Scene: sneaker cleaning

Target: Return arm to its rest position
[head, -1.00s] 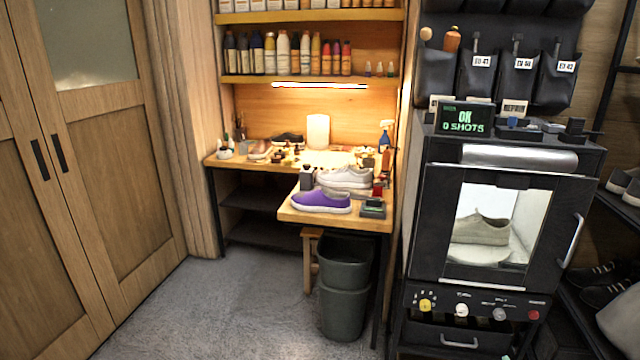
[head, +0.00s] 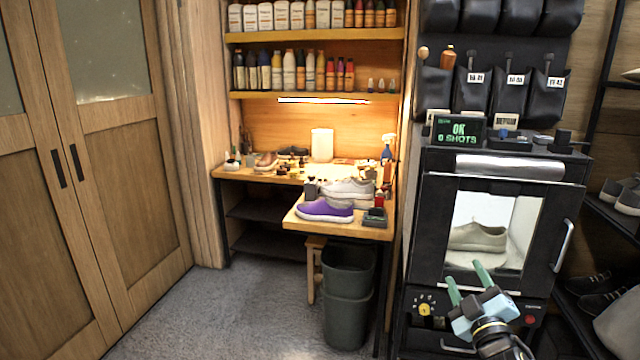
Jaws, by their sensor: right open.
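My right gripper (head: 468,283) shows at the lower right of the head view, in front of the lower part of the black machine (head: 428,240). Its two green fingers are apart, with nothing between them. It hides some of the machine's knobs. My left gripper is not in view. A beige sneaker (head: 478,238) sits inside the machine behind its window. A purple sneaker (head: 325,211) and a whitish sneaker (head: 348,189) stand on the wooden bench (head: 300,224).
Shelves of bottles (head: 315,95) hang above the bench. A shoe rack (head: 600,215) stands at the right edge. The grey floor (head: 230,310) before the wooden doors (head: 100,180) is open.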

